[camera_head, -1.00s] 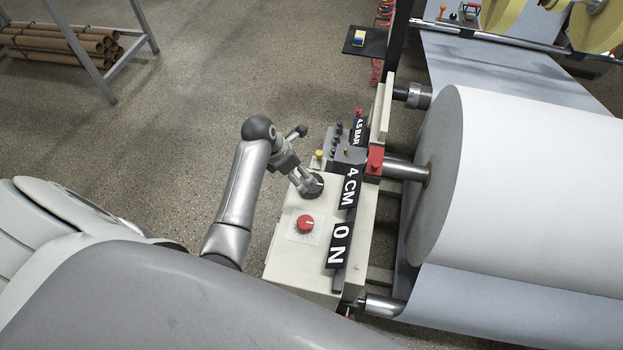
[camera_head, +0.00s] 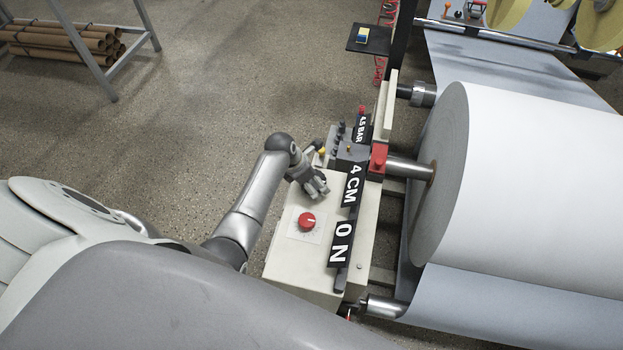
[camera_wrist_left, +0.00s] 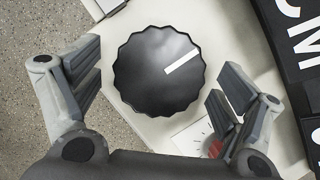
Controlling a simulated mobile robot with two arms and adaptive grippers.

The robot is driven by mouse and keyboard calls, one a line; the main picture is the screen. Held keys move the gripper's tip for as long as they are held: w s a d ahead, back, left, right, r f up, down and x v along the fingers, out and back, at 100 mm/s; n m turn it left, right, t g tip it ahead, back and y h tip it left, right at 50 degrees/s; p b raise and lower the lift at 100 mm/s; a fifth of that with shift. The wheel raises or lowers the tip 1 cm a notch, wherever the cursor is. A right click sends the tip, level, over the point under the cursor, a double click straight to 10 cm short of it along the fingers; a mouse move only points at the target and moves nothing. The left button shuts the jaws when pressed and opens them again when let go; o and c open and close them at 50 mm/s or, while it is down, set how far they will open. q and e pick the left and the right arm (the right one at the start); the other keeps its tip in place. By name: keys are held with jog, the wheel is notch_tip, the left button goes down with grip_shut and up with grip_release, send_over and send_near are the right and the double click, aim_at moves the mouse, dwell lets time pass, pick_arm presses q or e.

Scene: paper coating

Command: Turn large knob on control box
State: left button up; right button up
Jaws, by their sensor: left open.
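The large black knob (camera_wrist_left: 157,72) has a scalloped edge and a white pointer line, which points to the upper right in the left wrist view. It sits on the cream control box (camera_head: 298,268). My left gripper (camera_wrist_left: 160,90) is open, with one finger on each side of the knob and a visible gap to each. In the head view my left gripper (camera_head: 316,186) is over the knob's place and mostly hides it. A smaller red knob (camera_head: 307,221) is on the same box, nearer to me, and shows partly behind the right finger in the wrist view (camera_wrist_left: 216,148).
Black label plates reading "4 CM" (camera_head: 351,186) and "0 N" (camera_head: 340,243) stand along the box's right side. A red block (camera_head: 378,158) and a large white paper roll (camera_head: 540,190) are to the right. Small levers and buttons are behind my gripper.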

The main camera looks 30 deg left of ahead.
pick_arm(q)
jog(key=c, duration=1)
